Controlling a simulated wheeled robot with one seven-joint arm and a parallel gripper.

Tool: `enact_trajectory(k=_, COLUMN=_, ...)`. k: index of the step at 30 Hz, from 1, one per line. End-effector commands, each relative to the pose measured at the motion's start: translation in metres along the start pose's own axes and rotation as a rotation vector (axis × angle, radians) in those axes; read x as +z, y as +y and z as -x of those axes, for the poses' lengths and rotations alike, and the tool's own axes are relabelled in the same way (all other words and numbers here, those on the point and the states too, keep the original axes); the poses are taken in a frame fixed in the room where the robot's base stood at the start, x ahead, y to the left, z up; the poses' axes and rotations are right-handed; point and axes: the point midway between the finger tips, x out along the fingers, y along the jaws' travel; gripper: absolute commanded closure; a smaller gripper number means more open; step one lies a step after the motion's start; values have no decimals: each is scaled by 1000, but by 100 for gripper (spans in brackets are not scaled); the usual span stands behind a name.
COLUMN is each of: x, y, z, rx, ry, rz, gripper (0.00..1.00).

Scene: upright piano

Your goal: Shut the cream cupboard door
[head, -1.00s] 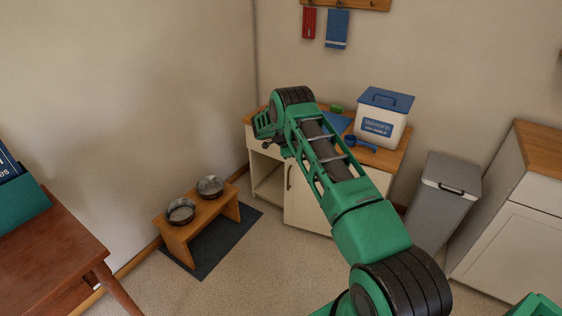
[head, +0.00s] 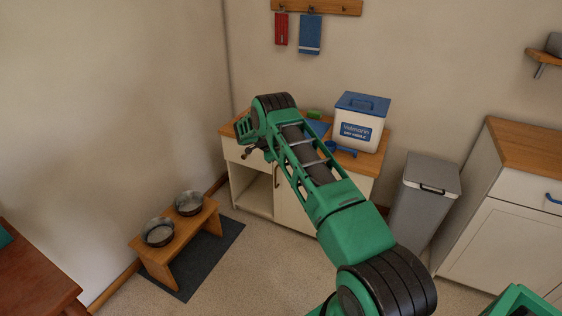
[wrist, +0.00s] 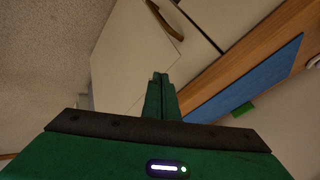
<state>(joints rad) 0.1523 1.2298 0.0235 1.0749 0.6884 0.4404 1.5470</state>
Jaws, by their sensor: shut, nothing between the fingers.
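The cream cupboard door (head: 291,208) is the front panel of the low wooden-topped cupboard (head: 233,148), with a dark handle near its left edge. A compartment (head: 257,192) left of it shows open. My arm crosses the door's upper right, so I cannot tell how far the door stands ajar. In the wrist view a cream panel (wrist: 125,62) with a brown handle (wrist: 163,20) fills the upper middle. My gripper (wrist: 160,77) is shut and empty, its tips in front of that panel; contact cannot be told. In the head view my gripper is above the cupboard's left front, its tips unclear.
A white tub with a blue lid (head: 357,124) and a blue scoop (head: 341,149) stand on the cupboard top. A grey bin (head: 425,200) is to its right. A small bench with bowls (head: 160,256) stands on a dark mat at left. Floor before the door is clear.

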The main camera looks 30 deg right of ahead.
Motion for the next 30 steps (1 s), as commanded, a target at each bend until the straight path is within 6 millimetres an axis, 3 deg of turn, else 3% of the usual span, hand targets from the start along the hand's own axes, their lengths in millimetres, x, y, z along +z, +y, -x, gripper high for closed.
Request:
enact_trajectory(k=8, x=16, y=24, z=20, rx=2, ry=-1, rz=3, gripper=100)
enact_trajectory(k=18, x=26, y=10, z=89, rx=-2, ry=-1, rz=0, gripper=100)
enact_trajectory(k=24, x=27, y=6, z=110, rx=0, ry=1, rz=-1, gripper=100)
enact_trajectory(k=30, x=26, y=5, z=116, rx=2, ry=2, rz=-2, gripper=100)
